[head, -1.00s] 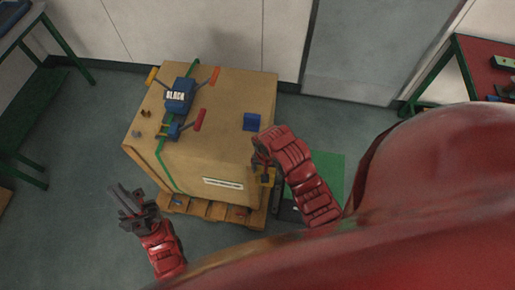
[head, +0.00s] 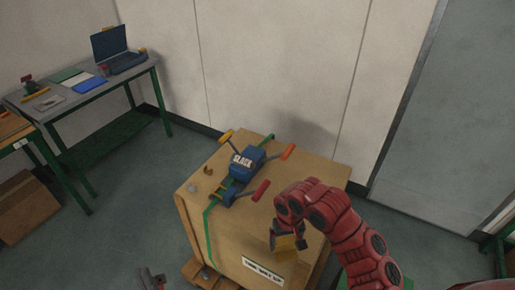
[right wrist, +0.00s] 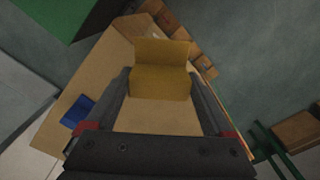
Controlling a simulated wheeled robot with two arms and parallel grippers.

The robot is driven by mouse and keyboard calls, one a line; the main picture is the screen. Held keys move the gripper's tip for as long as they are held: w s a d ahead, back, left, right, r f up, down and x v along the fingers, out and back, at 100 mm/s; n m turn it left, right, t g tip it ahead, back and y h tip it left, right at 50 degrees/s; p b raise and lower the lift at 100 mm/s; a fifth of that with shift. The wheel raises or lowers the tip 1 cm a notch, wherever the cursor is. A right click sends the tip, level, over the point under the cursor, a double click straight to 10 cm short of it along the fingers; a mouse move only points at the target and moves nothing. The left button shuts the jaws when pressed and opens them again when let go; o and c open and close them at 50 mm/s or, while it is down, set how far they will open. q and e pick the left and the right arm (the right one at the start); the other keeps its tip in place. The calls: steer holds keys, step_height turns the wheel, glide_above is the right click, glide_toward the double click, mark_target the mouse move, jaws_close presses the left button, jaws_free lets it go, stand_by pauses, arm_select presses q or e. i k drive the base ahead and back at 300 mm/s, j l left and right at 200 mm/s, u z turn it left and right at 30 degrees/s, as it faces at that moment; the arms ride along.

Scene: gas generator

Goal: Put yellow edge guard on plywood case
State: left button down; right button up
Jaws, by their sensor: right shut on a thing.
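The plywood case (head: 330,176) is a large tan box with a green strap (head: 209,232) over its top and front side. My right gripper (head: 285,236) is shut on the yellow edge guard (head: 288,246), an L-shaped piece, over the front right of the case. In the right wrist view the edge guard (right wrist: 160,82) sits between the two fingers, with the tan case below. I cannot tell whether it touches the case.
A blue strap tool (head: 245,166) marked "SLACK" lies on the case top with several coloured handles. Small brown and grey pieces (head: 208,171) lie beside it. A blue square (right wrist: 77,112) is on the case.

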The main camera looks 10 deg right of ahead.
mark_target(268, 142)
steer(key=i+j+u, duration=0.2)
steer(key=j, duration=0.3)
steer(key=i+j+u, duration=0.25)
steer(key=j, duration=0.25)
steer(key=i+j+u, duration=0.2)
steer(key=j, duration=0.2)
steer(key=i+j+u, duration=0.25)
steer(key=i+j, duration=0.2)
steer(key=i, duration=0.25)
steer(key=i+j+u, duration=0.1)
steer(key=i, duration=0.3)
steer(key=i+j, duration=0.3)
steer(key=i, duration=0.15)
steer(key=i+l+z, duration=0.15)
steer(key=i+z, duration=0.25)
steer(key=i+l+z, duration=0.1)
steer(key=i+z, duration=0.6)
steer(key=z, duration=0.15)
steer(key=i+j+z, duration=0.2)
steer(key=i+z, duration=0.2)
steer(key=i+j+z, duration=0.25)
steer(key=z, duration=0.2)
steer(key=i+z, duration=0.3)
steer(key=z, duration=0.2)
steer(key=i+j+z, duration=0.2)
steer(key=z, duration=0.25)
steer(key=i+j+z, duration=0.3)
steer(key=z, duration=0.2)
steer(key=i+j+z, duration=0.3)
steer(key=z, duration=0.2)
